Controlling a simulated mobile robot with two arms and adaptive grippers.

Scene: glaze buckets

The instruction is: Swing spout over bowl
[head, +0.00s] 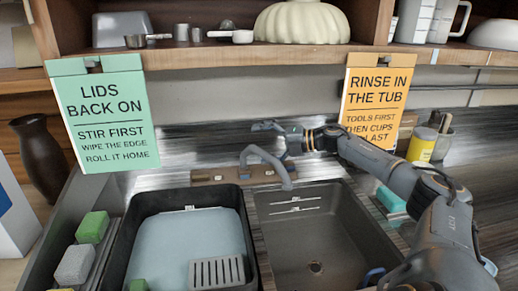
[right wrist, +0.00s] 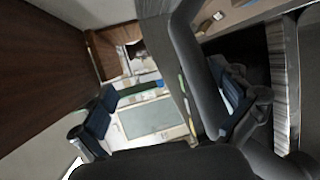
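The grey spout (head: 268,157) rises from its tap base at the back of the sink and bends down to the right. Its tip is at the back left edge of the right-hand bowl (head: 318,240), which is empty with a drain. The left side holds a black tub (head: 125,245) with pale blue water. My right gripper (head: 273,133) is above and behind the spout, and seems apart from it. Its fingers are spread with nothing visible between them; they also show in the right wrist view (right wrist: 165,108). My left gripper is not in view.
A shelf (head: 230,56) with dishes overhangs the back, with a green sign (head: 103,120) and an orange sign (head: 375,100) hanging from it. Sponges (head: 92,227) lie left of the tub. A yellow container (head: 421,145) stands at the right.

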